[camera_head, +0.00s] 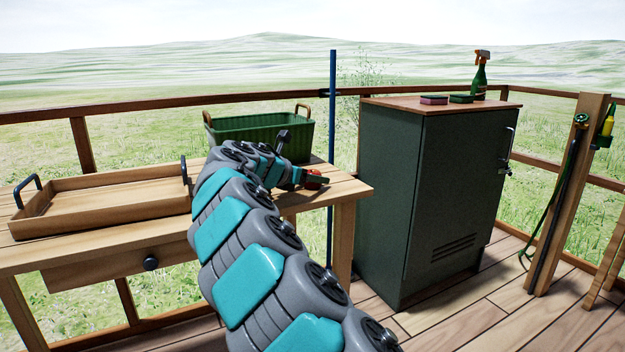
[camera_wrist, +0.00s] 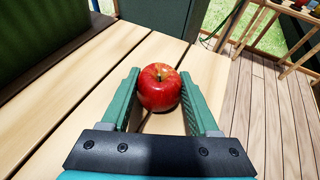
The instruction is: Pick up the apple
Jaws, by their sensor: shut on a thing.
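The red apple (camera_wrist: 159,88) sits upright on the wooden table (camera_wrist: 55,110), near the table's right edge in the wrist view. My gripper (camera_wrist: 160,90) has one green finger on each side of the apple and is shut on it. The apple looks to be at table height; I cannot tell whether it touches the boards. In the head view, only a small red part of the apple (camera_head: 312,180) shows at the end of my gripper (camera_head: 313,179), by the table's right end.
A green basket (camera_head: 262,127) stands behind my gripper on the table. A wooden tray (camera_head: 105,192) is on the left. A dark green cabinet (camera_head: 440,190) stands to the right, with sponges and a spray bottle (camera_head: 479,78) on top. A blue pole (camera_head: 332,100) rises behind the table.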

